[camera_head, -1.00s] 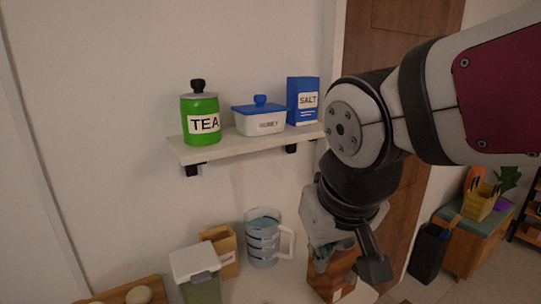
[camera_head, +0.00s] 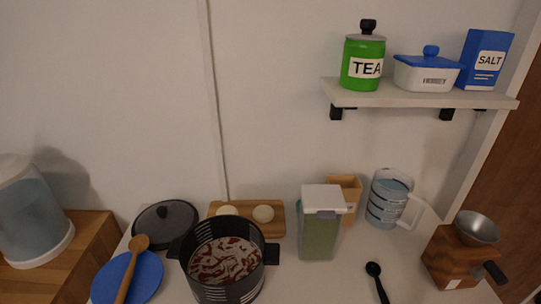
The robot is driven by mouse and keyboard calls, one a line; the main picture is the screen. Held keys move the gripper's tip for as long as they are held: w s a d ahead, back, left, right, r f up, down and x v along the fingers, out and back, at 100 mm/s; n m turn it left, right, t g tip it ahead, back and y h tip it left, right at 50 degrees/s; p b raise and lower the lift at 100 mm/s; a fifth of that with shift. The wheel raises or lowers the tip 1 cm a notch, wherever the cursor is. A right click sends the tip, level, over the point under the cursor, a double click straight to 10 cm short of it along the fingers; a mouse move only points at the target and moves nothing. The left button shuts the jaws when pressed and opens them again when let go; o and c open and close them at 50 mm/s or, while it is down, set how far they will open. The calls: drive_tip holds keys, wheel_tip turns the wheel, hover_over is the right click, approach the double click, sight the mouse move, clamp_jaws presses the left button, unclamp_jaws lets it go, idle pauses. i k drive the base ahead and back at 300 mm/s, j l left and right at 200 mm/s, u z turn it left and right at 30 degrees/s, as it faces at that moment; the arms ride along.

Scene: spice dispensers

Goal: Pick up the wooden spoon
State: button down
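The wooden spoon (camera_head: 132,267) lies across a blue plate (camera_head: 146,279) at the lower left of the head view. Its round bowl end points up and away, and its handle runs down toward the bottom edge of the picture. The spoon is left of the black pot. My gripper is not in the head view now, so its state and its distance from the spoon cannot be seen.
A black pot (camera_head: 248,284) with reddish contents stands right of the plate, with a dark lid (camera_head: 165,222) behind. A green-filled container (camera_head: 320,232), measuring jug (camera_head: 386,205), black spoon (camera_head: 376,281) and wooden grinder (camera_head: 450,262) stand further right. A shelf (camera_head: 405,94) hangs above.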

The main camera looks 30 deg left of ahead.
sight(140, 242)
drive_tip(key=u, duration=1.95)
